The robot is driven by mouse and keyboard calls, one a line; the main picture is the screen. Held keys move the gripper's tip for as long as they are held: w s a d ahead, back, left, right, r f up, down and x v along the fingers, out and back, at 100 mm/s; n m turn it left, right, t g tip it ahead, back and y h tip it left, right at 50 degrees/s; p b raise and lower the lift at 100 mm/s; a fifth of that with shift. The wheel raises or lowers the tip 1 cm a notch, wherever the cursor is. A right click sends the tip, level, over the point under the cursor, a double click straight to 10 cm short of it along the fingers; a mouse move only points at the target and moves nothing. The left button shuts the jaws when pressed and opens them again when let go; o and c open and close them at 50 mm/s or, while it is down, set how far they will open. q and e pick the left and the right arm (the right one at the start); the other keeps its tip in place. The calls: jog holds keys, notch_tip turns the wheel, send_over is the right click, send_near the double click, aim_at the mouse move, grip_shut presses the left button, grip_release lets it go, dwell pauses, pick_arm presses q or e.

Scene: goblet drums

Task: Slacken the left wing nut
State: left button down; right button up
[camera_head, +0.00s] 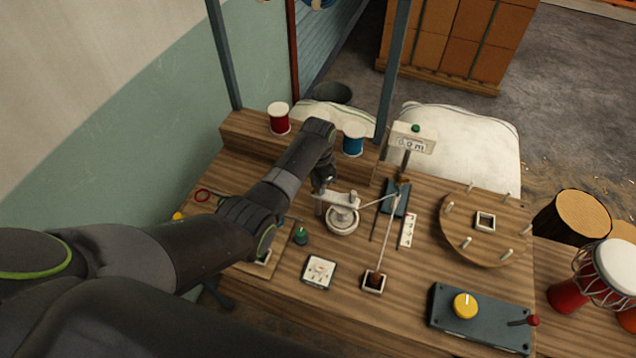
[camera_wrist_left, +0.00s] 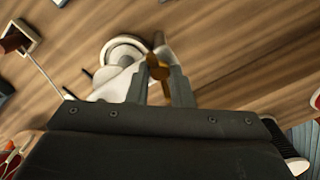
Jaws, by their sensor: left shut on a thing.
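My left gripper (camera_head: 320,203) reaches down to the left side of the white clamp fixture (camera_head: 342,218) on the wooden bench. In the left wrist view the two grey fingers of my left gripper (camera_wrist_left: 158,82) are shut on the brass wing nut (camera_wrist_left: 157,69), with one finger on each side of it. The fixture's round white base (camera_wrist_left: 122,49) shows just beyond the fingers. In the head view the wing nut between the fingers is hidden by the gripper. My right gripper is in neither view.
A cord runs from the fixture to a post with a display (camera_head: 411,144) and down to a small square holder (camera_head: 374,282). A green knob (camera_head: 301,236) stands close to my left arm. Blue (camera_head: 353,140) and red (camera_head: 279,119) spools stand behind. A pegged round board (camera_head: 484,243) lies at right.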

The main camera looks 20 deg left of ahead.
pick_arm(q)
jog(key=n, duration=0.5)
jog(key=shift+n, duration=0.3)
jog(key=n, duration=0.4)
jog(key=shift+n, duration=0.3)
jog(key=n, duration=0.4)
jog(key=shift+n, duration=0.3)
jog(key=n, duration=1.3)
jog(key=shift+n, duration=0.3)
jog(key=n, duration=0.4)
jog(key=shift+n, duration=2.5)
